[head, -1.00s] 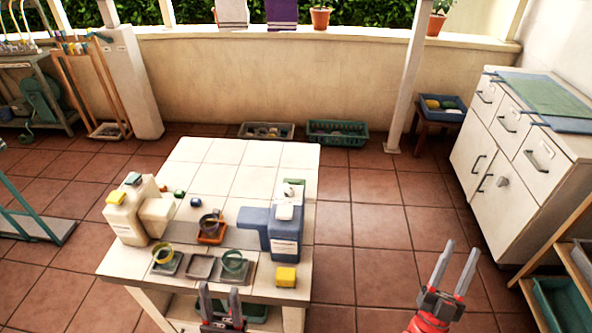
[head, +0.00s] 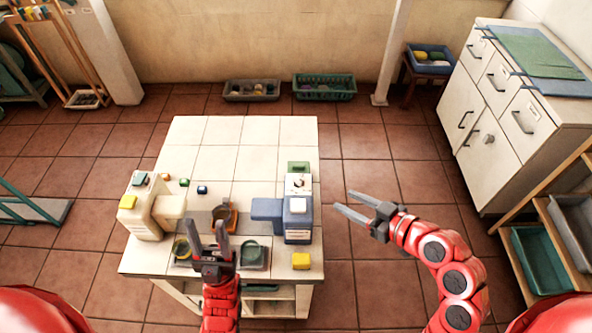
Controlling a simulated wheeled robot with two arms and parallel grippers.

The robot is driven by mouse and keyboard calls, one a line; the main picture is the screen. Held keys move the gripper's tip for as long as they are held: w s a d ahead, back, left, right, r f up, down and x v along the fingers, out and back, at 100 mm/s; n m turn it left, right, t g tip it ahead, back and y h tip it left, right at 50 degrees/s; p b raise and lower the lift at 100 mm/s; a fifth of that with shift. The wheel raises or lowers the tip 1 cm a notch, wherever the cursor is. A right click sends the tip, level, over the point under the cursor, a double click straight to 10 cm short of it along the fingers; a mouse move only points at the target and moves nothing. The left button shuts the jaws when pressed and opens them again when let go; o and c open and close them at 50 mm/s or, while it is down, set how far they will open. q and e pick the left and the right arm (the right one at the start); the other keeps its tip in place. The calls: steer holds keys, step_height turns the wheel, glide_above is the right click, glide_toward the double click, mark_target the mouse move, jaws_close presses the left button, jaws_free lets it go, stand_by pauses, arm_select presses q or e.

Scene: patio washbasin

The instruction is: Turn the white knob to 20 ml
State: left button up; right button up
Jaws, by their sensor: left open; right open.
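A blue dispenser (head: 298,228) stands at the right side of the tiled table (head: 238,132). On its top are a white block (head: 298,204) and, behind it, a white plate with small dark marks (head: 299,184); which of these is the white knob is too small to tell, and no 20 ml mark is readable. A cream dispenser (head: 143,222) with a yellow cap stands at the left. My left gripper (head: 207,227) is open and empty, over the front of the table between the dispensers. My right gripper (head: 346,202) is open and empty, right of the blue dispenser, pointing at it.
Small coloured blocks lie near the cream dispenser. The table's back half is clear. A white cabinet (head: 504,141) stands at the right.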

mark_target(302, 181)
steer(key=b+x, duration=0.2)
steer(key=x, duration=1.5)
steer(key=shift+s+a+f, duration=0.15)
steer(key=shift+s+a, duration=0.05)
steer(key=shift+a, duration=0.05)
jaws_close()
